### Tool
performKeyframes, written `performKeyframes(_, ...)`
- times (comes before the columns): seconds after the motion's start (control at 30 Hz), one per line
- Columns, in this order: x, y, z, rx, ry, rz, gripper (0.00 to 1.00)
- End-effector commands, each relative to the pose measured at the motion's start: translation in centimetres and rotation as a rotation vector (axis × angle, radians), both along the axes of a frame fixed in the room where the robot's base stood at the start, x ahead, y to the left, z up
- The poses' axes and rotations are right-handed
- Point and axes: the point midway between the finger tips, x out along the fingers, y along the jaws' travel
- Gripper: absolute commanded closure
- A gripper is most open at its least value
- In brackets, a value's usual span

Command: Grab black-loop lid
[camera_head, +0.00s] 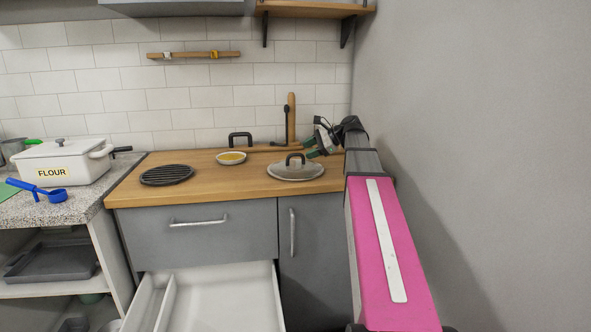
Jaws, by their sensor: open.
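A round lid (296,173) with a glassy grey top and a black loop handle lies flat on the wooden counter, near its right end. My gripper (311,153) is open just to the right of the loop handle, slightly above the lid. At this size I cannot tell whether a finger touches the handle. My arm reaches in from the lower right along the wall. A second black loop (240,136) stands at the back of the counter; what it belongs to is not clear.
The grey wall (450,120) is close on the right. A drawer (220,300) is open below the counter.

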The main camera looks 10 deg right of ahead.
Motion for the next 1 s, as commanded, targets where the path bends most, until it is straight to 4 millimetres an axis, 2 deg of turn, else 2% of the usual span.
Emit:
performKeyframes(0.3, 1.1, 3.7, -1.7, 0.000, 0.000, 0.002, 0.53)
performKeyframes(0.53, 1.2, 3.9, -1.8, 0.000, 0.000, 0.000, 0.53)
performKeyframes(0.57, 1.2, 3.9, -1.8, 0.000, 0.000, 0.000, 0.57)
performKeyframes(0.6, 1.2, 3.9, -1.8, 0.000, 0.000, 0.000, 0.70)
performKeyframes(0.7, 1.2, 3.9, -1.8, 0.000, 0.000, 0.000, 1.00)
performKeyframes(1.0, 1.2, 3.9, -1.8, 0.001, -0.001, 0.000, 1.00)
